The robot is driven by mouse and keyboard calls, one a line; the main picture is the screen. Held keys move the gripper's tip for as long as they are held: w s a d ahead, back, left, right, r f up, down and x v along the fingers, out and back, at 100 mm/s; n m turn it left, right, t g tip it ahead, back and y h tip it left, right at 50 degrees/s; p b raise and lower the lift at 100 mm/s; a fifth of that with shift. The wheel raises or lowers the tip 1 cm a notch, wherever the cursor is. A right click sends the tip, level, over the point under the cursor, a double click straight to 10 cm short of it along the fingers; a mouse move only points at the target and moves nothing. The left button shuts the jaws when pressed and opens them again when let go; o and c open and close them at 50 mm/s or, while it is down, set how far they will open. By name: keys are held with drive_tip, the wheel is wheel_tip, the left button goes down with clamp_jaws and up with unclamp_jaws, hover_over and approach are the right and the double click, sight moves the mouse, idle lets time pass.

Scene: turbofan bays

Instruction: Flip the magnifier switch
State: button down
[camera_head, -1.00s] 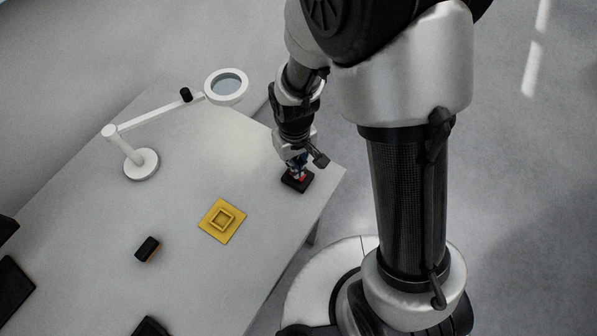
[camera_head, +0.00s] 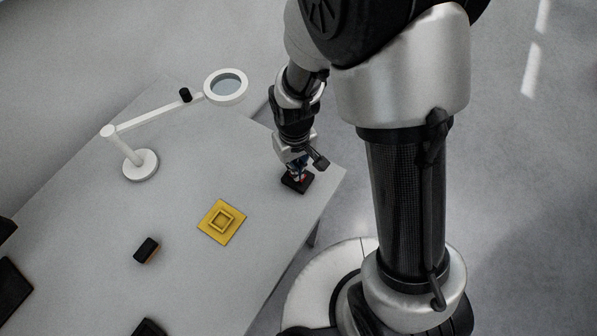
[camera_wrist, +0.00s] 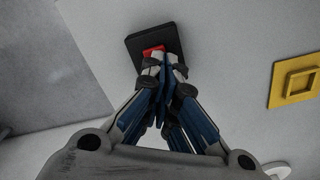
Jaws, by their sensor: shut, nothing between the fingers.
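The switch is a black square base (camera_head: 297,184) near the right corner of the table, with a red rocker (camera_wrist: 152,51) on it in the wrist view. My gripper (camera_head: 298,176) is shut and empty. It points down over the switch, its fingertips (camera_wrist: 162,62) at the red rocker and covering part of it. I cannot tell for sure whether they touch it. The white magnifier lamp (camera_head: 226,87) stands on a round base at the back left of the table, its ring lens held out to the right.
A yellow square plate with a raised frame (camera_head: 237,233) lies mid-table, also at the right of the wrist view (camera_wrist: 284,92). A small black and orange block (camera_head: 147,250) lies left of it. Dark items sit at the lower left. The table's right edge (camera_head: 318,219) is close to the switch.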

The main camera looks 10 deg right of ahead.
drive_tip(key=shift+r+p, duration=2.6)
drive_tip(key=shift+r, duration=0.8)
drive_tip(key=s+d+r+m+t, duration=0.1)
drive_tip(key=s+d+r, duration=0.15)
drive_tip(key=r, duration=0.55)
drive_tip(key=s+d+r+m+t, duration=0.1)
drive_tip(key=d+r, duration=0.3)
drive_tip(key=r, duration=0.4)
drive_tip(key=s+d+r+m+t, duration=0.2)
drive_tip(key=s+d+r, duration=0.2)
drive_tip(key=s+r, duration=0.4)
drive_tip(key=shift+s+d+r+t, duration=0.2)
drive_tip(key=shift+s+r+t, duration=0.15)
drive_tip(key=shift+s, duration=0.7)
